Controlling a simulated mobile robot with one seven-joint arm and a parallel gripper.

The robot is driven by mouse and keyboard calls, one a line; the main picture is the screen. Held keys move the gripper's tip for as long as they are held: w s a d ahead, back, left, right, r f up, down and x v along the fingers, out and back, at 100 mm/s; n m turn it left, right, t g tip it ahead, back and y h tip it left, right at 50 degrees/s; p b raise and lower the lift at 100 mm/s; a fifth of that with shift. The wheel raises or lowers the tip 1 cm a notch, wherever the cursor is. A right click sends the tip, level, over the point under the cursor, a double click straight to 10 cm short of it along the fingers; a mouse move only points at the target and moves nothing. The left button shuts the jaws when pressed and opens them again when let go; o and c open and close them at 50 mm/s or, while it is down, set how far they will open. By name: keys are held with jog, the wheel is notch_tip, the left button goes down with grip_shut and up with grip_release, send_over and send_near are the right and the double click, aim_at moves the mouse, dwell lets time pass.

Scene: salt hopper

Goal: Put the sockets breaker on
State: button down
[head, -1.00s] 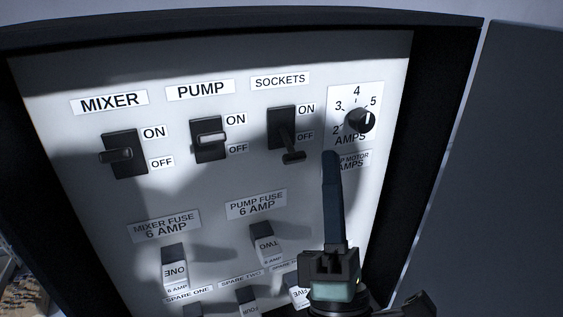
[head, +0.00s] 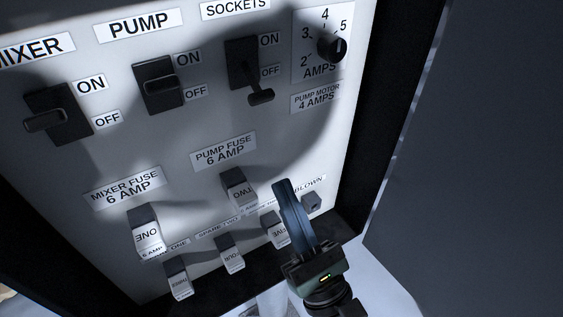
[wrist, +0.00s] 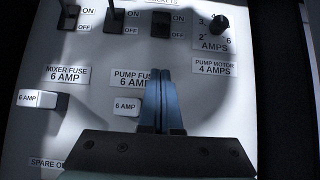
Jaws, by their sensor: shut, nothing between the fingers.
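The sockets breaker (head: 243,62) is a black switch under the SOCKETS label (head: 236,8). In the head view its lever (head: 261,96) points down, by the OFF label. In the wrist view the breaker (wrist: 160,22) is at the top middle, beyond my fingertips, and its lever cannot be made out. My gripper (head: 283,184) is shut and empty, its blue fingers together. It is below and a little right of the lever, apart from it. It also shows in the wrist view (wrist: 162,72), pointing up the panel.
The pump breaker (head: 159,84) and mixer breaker (head: 55,115) are to the left. A dial (head: 332,48) is at the right. Fuses, including the pump fuse (head: 238,190) and mixer fuse (head: 146,232), fill the lower panel. A dark cabinet edge (head: 388,100) bounds the right.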

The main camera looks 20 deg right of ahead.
aim_at(252, 80)
jog(key=w+r+p, duration=0.4)
jog(key=r+p, duration=0.3)
jog(key=r, duration=0.2)
jog(key=shift+w+a+r, duration=0.25)
jog(key=shift+w+a, duration=0.05)
jog(key=shift+a, duration=0.15)
jog(key=shift+p, duration=0.35)
jog(key=shift+s+r+g+p, duration=0.2)
jog(key=shift+g+p, duration=0.1)
jog(key=shift+p, duration=0.3)
jog(key=shift+s+d+r+g+p, duration=0.15)
jog(key=shift+r+g+p, duration=0.2)
jog(key=shift+p, duration=0.5)
